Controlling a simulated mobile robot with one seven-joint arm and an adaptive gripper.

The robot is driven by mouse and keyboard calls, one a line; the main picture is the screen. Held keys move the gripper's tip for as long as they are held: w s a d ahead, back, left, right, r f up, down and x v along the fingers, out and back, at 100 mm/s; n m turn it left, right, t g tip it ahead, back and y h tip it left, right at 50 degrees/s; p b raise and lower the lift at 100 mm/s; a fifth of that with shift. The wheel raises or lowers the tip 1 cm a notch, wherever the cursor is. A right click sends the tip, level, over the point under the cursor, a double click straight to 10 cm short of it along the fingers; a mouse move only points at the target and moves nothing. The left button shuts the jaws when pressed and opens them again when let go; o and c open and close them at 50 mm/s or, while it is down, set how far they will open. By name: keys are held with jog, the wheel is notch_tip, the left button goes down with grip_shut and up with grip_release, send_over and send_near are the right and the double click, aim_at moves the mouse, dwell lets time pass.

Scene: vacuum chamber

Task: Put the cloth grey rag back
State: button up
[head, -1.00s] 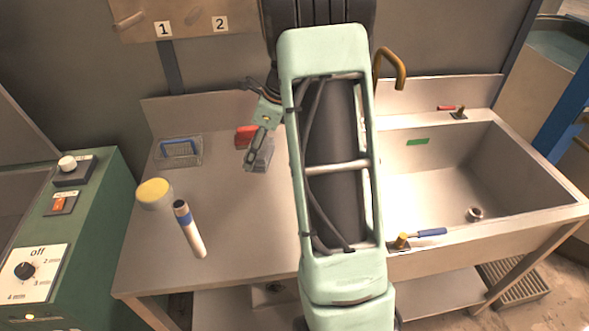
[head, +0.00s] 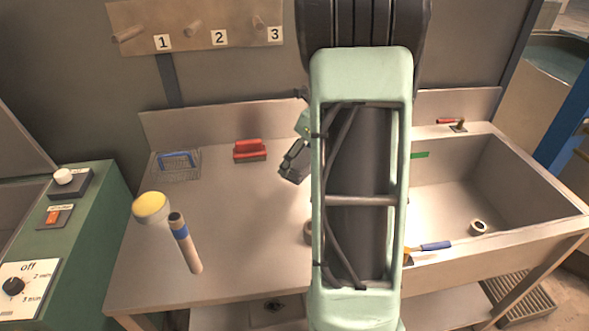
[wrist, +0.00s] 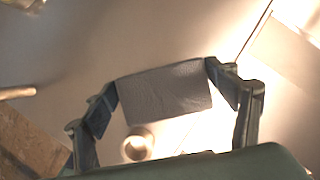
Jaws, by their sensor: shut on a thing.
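The grey rag (wrist: 168,92) shows in the wrist view as a flat, slightly creased piece between the two fingertips. My gripper (wrist: 163,86) is shut on it, with a dark finger at each side. In the head view my gripper (head: 294,160) is over the back of the steel table, partly behind my own arm. I cannot make out the rag there.
The sink (head: 460,190) lies right of my arm. A green cabinet (head: 95,230) stands left.

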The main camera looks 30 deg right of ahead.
jog(key=w+d+f, duration=0.1)
jog(key=w+f, duration=0.1)
jog(key=w+d+f, duration=0.1)
jog(key=w+f, duration=0.1)
jog(key=w+d+f, duration=0.1)
jog(key=w+f, duration=0.1)
jog(key=w, duration=0.1)
jog(key=shift+d+f+p, duration=0.1)
jog(key=shift+f+p, duration=0.05)
jog(key=shift+p, duration=0.25)
jog(key=shift+w+d+f, duration=0.2)
jog(key=shift+w+f, duration=0.25)
jog(key=shift+f, duration=0.1)
jog(key=shift+w+f+p, duration=0.15)
jog(key=shift+f+p, duration=0.15)
jog(key=shift+f, duration=1.35)
jog(key=shift+f, duration=0.15)
jog(key=o, duration=1.1)
jog(key=v, duration=1.2)
